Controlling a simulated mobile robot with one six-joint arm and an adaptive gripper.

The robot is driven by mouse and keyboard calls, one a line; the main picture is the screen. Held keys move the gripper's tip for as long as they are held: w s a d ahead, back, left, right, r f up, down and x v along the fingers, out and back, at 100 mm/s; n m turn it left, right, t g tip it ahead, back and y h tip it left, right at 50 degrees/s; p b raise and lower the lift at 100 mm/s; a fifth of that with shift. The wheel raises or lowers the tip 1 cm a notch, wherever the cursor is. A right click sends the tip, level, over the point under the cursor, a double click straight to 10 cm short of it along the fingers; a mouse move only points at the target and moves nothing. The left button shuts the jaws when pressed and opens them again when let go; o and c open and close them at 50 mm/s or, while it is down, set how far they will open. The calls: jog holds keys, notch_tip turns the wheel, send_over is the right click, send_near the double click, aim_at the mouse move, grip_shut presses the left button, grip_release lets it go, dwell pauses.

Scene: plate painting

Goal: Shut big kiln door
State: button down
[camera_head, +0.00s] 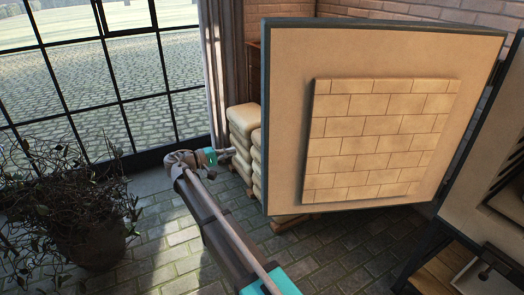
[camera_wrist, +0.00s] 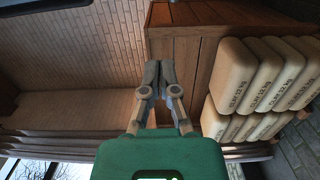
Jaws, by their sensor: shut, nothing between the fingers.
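The big kiln door (camera_head: 285,110) stands wide open in the head view, a large pale panel with a dark frame and a raised brick lining (camera_head: 380,140) facing me. The kiln body (camera_head: 480,205) shows only in part at the right edge, beyond the door's right side. My gripper (camera_head: 232,151) is left of the door's free left edge, with a small gap in the picture; the depth between them is hard to tell. In the wrist view my gripper (camera_wrist: 160,75) is shut and empty, its fingertips together. The door is not clearly visible there.
Stacked clay bags (camera_head: 243,130) stand behind the door's left edge; they also show in the wrist view (camera_wrist: 235,85) beside a wooden cabinet (camera_wrist: 185,50). A potted plant (camera_head: 85,225) stands at left below the window. The paved floor (camera_head: 165,250) is clear before the door.

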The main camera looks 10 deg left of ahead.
jog(key=shift+w+d, duration=0.15)
jog(key=w+d, duration=0.1)
jog(key=d, duration=0.8)
jog(key=shift+w+d, duration=0.15)
jog(key=shift+d, duration=0.15)
dwell(0.3)
dwell(0.4)
